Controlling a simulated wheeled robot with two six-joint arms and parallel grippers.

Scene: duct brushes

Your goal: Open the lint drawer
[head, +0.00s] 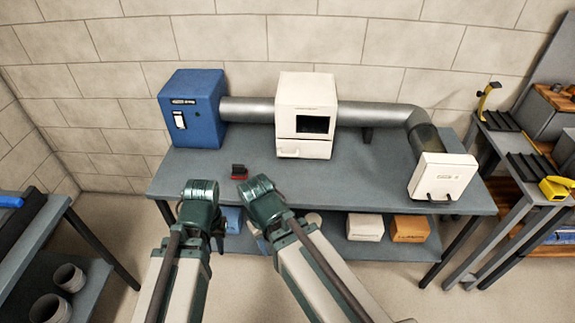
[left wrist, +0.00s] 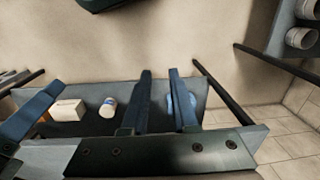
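The white box (head: 306,100) stands on the grey table in the head view, with a dark window. Below the window is a shallow front panel with a small handle, which looks like the lint drawer (head: 303,149); it appears closed. My left gripper (head: 217,228) is at the table's front edge, left of and nearer than the box, touching nothing that I can see. In the left wrist view its two fingers (left wrist: 160,75) stand apart with nothing between them. My right gripper (head: 262,232) is beside it to the right; its fingers are mostly hidden by its wrist.
A blue box (head: 192,108) with a switch stands left, joined by a metal duct (head: 370,113) to the white box and an end box (head: 442,176) at right. A small red and black object (head: 239,173) lies on the table (head: 340,185). Cartons (head: 365,226) sit on the lower shelf.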

